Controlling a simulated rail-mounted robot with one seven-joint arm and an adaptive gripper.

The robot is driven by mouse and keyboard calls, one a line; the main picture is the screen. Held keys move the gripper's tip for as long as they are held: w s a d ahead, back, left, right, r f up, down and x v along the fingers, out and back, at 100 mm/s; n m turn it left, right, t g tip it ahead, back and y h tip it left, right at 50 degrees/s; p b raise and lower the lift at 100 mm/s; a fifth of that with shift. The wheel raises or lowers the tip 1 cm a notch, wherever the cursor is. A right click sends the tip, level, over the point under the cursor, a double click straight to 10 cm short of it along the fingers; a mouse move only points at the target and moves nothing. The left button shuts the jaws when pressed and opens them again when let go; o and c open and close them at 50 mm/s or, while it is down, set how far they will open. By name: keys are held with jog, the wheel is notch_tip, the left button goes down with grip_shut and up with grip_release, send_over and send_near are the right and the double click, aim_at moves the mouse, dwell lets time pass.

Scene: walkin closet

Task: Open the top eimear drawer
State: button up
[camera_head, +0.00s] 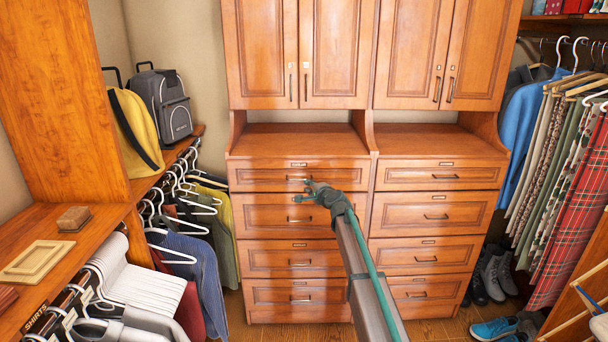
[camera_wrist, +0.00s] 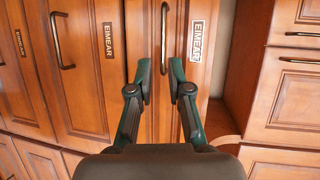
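The top drawer (camera_head: 258,180) of the left drawer column is shut in the head view. Its bar handle (camera_head: 298,178) is just above and left of my gripper (camera_head: 309,191). The wrist view is turned sideways; there the bar handle (camera_wrist: 164,45) shows in line with the gap between the two fingers of my gripper (camera_wrist: 161,80). A white-edged label reading EIMEAR (camera_wrist: 198,42) is on the wood beside that drawer. My gripper is open and empty. I cannot tell whether either finger touches the handle.
More drawers (camera_head: 290,215) lie below, and a second drawer column (camera_head: 425,215) stands to the right. Cabinet doors (camera_head: 335,50) are above a bare ledge (camera_head: 300,140). Hanging clothes (camera_head: 200,265) are at the left, with shoes (camera_head: 495,328) on the floor at the right.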

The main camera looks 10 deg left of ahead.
jog(key=shift+m, duration=0.4)
jog(key=p+x, duration=0.2)
jog(key=x, duration=0.8)
jog(key=shift+w+r, duration=0.1)
jog(key=shift+w, duration=0.1)
grip_shut()
